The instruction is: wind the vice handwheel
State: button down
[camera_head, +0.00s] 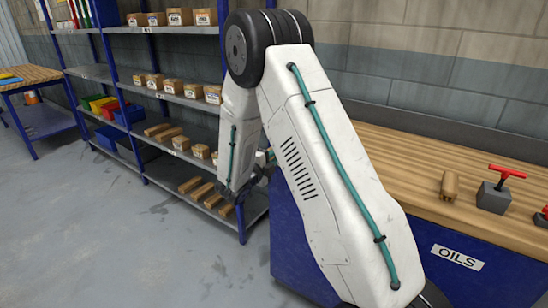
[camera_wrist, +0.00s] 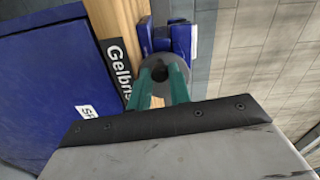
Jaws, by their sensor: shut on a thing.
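In the wrist view the grey round handwheel (camera_wrist: 154,66) has a dark centre and sits in front of the blue vice (camera_wrist: 181,38) at the edge of a wooden bench top (camera_wrist: 118,20). My gripper (camera_wrist: 160,82) has two green fingers that reach to the wheel and are shut on it. The fingers cover the near part of the wheel. In the head view my own arm hides the wheel and most of the vice, and my gripper cannot be made out clearly.
A black plate reading "Gelbris" (camera_wrist: 117,68) is beside the wheel, next to a blue panel (camera_wrist: 50,75). In the head view, a wooden block (camera_head: 449,185) and a red-handled grey block (camera_head: 494,196) stand on the bench. Shelving (camera_head: 190,100) is behind; floor (camera_head: 90,240) at left is clear.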

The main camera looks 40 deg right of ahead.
jog(key=n, duration=0.1)
jog(key=f+n, duration=0.1)
jog(key=n, duration=0.1)
jog(key=shift+s, duration=0.1)
jog(key=shift+s+d+f+n, duration=0.1)
jog(key=shift+s+f+n, duration=0.1)
jog(key=shift+n, duration=0.75)
jog(key=shift+s+d+f+n, duration=0.1)
jog(key=shift+f+n, duration=0.05)
jog(key=shift+n, duration=0.8)
jog(key=shift+s+f+n, duration=0.15)
jog(key=shift+f+n, duration=0.05)
jog(key=shift+n, duration=0.65)
jog(key=shift+s+f+n, duration=0.1)
jog(key=shift+f+n, duration=0.05)
jog(key=shift+n, duration=0.7)
